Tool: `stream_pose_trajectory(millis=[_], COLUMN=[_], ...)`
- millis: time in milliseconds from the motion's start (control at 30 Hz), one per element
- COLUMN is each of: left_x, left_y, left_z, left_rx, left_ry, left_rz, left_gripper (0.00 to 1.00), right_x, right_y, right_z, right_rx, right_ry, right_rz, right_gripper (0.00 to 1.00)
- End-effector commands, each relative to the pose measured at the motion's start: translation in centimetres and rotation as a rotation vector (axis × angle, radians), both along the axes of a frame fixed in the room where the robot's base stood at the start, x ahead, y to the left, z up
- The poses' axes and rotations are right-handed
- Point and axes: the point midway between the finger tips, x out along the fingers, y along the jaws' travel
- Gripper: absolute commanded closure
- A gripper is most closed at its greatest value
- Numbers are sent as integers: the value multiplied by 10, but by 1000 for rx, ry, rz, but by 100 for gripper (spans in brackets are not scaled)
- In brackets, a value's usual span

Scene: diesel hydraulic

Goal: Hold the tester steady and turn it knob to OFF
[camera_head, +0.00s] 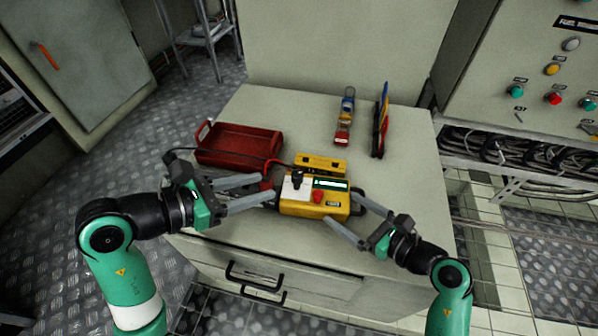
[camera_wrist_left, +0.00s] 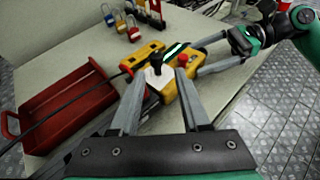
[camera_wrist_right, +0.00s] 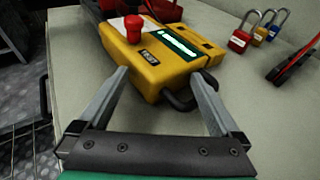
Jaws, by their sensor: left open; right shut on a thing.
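The yellow tester (camera_head: 300,208) lies on the cabinet top near its front edge, with a white panel, a black knob (camera_head: 297,176), a red button (camera_head: 318,196) and a lit green display (camera_head: 331,184). My right gripper (camera_head: 343,209) is shut on the right end of the tester; its fingers straddle that end by the black handle (camera_wrist_right: 184,98) in the right wrist view. My left gripper (camera_head: 270,188) is open at the tester's left end. In the left wrist view its fingers frame the white panel and knob (camera_wrist_left: 155,68), apart from the knob. The knob's markings are too small to read.
A red tray (camera_head: 240,157) stands left of the tester, with a dark cable near it. Padlocks (camera_head: 344,118) and red and blue-handled tools (camera_head: 381,120) lie behind. A control panel (camera_head: 545,70) stands at right. The cabinet top's back left is clear.

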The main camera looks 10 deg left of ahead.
Motion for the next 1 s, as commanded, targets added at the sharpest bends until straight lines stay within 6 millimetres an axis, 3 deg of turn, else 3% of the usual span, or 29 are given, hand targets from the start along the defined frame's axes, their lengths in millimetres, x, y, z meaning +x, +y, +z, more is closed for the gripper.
stream_pose_trajectory(millis=[33,267,700,1000], left_x=[0,6,71,87], left_y=[6,1,-53,-65], left_z=[-2,-4,-38,-45], left_rx=[-1,-5,-3,-3], left_ry=[0,-3,-4,-7], left_rz=[11,11,8,11], left_gripper=[54,54,54,54], right_x=[-6,-6,-6,-6], right_y=[2,2,1,1], right_z=[-19,-19,-19,-19], right_rx=[-13,-13,-13,-13], right_ry=[42,42,42,42], right_rz=[7,7,7,7], right_gripper=[32,32,32,32])
